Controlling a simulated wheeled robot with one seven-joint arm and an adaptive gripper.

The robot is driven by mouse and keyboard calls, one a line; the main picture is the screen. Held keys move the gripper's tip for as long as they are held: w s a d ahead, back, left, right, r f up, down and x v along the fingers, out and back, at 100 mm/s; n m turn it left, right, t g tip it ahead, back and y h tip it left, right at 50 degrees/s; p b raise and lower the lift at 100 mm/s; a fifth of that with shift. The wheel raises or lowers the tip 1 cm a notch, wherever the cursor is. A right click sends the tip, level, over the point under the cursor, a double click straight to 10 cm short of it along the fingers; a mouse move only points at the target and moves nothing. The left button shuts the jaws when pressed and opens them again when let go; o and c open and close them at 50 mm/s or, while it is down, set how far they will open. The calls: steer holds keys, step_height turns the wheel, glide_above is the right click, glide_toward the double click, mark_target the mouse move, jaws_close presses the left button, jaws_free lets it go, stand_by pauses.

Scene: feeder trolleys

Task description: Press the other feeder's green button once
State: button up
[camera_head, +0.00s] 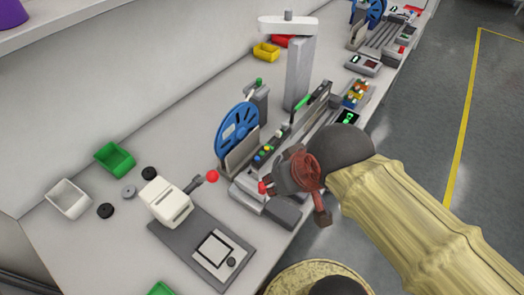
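The near feeder has a blue reel (237,128) and a long grey track running away from me. A small lit green display (348,117) shows beside its track. A second feeder (382,36) with a blue reel stands at the far top right, partly cut off by the picture edge. A small box (362,64) with a dark screen is beside it.
A white press with a red-knobbed lever (168,203) stands at the front left. Green (115,157), white (69,199) and yellow (266,52) bins lie on the bench. A grey post (299,72) stands behind the near feeder. Open floor (435,110) lies right of the bench.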

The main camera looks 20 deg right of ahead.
steer(key=shift+c, duration=0.9)
jaws_close()
stand_by(0.6)
